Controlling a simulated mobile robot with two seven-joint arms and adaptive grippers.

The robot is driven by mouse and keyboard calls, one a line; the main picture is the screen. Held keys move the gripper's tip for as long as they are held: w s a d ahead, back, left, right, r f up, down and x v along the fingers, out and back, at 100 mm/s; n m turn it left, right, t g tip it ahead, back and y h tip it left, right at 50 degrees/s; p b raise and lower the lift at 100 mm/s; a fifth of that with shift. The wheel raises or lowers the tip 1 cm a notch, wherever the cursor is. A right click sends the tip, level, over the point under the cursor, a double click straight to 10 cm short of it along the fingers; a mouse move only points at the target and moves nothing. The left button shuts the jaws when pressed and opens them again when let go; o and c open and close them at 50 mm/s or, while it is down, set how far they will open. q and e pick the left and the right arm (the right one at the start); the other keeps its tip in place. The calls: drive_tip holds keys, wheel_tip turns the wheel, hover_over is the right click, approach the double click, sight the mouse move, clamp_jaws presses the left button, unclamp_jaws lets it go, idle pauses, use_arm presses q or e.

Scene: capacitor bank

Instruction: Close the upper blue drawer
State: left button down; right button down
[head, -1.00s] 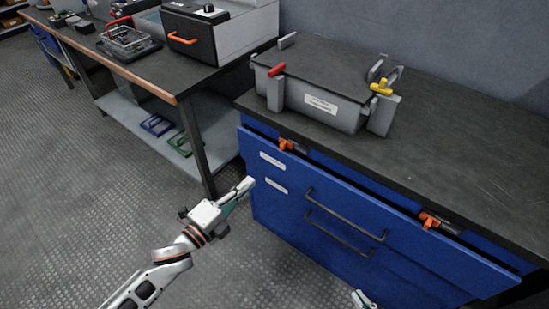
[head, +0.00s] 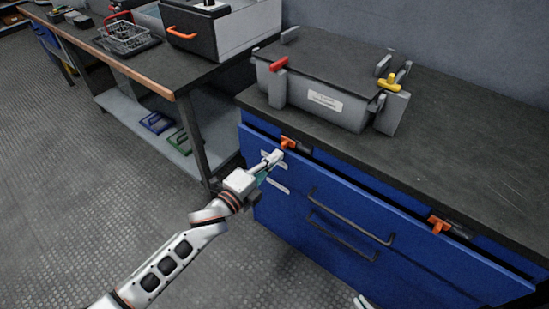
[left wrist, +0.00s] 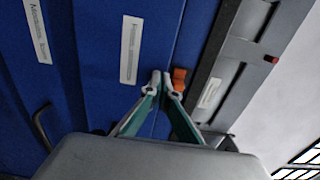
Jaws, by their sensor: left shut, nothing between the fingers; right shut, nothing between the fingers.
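The upper blue drawer (head: 325,183) stands partly open, its front apart from the cabinet with a dark gap behind its top edge. Its black bar handle (head: 350,217) is in the middle. My left gripper (head: 277,157) is shut and empty at the drawer front's upper left, by its white label (left wrist: 132,50). In the left wrist view the closed fingertips (left wrist: 162,78) are near the drawer's top edge; whether they touch it I cannot tell. My right gripper (head: 361,301) barely shows at the bottom edge of the head view, shut.
Two orange-headed tools, one at left (head: 288,142) and one at right (head: 439,225), sit along the drawer's top gap. A grey lidded box (head: 318,95) with red and yellow clamps stands on the dark worktop (head: 460,145). A second bench (head: 135,70) is at left. Floor between is clear.

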use_arm(q)
drive_tip(key=shift+x, duration=1.4)
use_arm(e)
drive_tip(key=shift+w+a+r, duration=0.1)
drive_tip(key=shift+w+a, duration=0.05)
drive_tip(key=shift+a, duration=0.1)
use_arm(q)
drive_tip(key=shift+s+a, duration=0.1)
drive_tip(key=shift+a, duration=0.05)
